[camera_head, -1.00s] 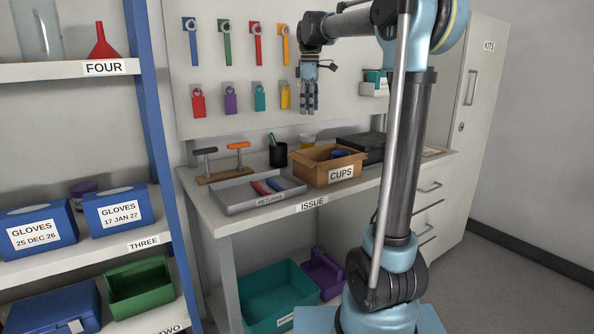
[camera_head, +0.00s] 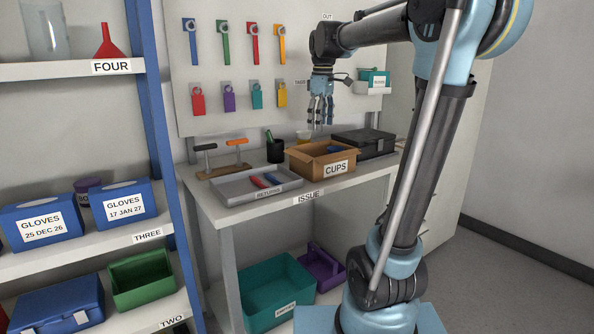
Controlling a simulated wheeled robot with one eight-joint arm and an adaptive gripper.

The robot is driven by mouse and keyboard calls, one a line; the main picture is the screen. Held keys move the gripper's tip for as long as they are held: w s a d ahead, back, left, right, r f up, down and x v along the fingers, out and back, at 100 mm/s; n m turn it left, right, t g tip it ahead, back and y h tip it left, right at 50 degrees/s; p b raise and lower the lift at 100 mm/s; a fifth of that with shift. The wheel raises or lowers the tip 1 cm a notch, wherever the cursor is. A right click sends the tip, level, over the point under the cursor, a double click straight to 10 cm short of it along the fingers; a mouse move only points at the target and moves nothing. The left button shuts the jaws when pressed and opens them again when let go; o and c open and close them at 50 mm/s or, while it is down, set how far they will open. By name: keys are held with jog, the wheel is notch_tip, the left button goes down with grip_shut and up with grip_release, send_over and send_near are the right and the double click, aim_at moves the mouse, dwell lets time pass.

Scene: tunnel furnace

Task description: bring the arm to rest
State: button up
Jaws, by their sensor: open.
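My arm rises from its base at the right and reaches left across the top of the view. My gripper (camera_head: 320,116) hangs fingers down in front of the pegboard, above the back of the cardboard CUPS box (camera_head: 308,168). Its fingers are apart and nothing shows between them. I cannot tell the exact gap between the fingertips and the things behind the box.
The issue bench (camera_head: 240,208) bears a grey returns tray (camera_head: 232,193), a black pen cup (camera_head: 275,152) and a black case (camera_head: 363,140). Tags hang on the pegboard (camera_head: 215,65). A blue-framed shelf (camera_head: 158,120) stands left. Floor at the right is clear.

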jog(key=s+d+f+m, duration=0.3)
jog(key=s+f+m, duration=0.1)
jog(key=s+f, duration=0.5)
jog(key=s+d+f+m+t, duration=0.1)
jog(key=s+d+f+m, duration=0.3)
jog(key=s+f, duration=0.5)
jog(key=s+d+f+m, duration=0.4)
jog(key=s+f, duration=0.5)
jog(key=f, duration=0.2)
jog(key=shift+s+f+t, duration=0.2)
jog(key=shift+t, duration=0.1)
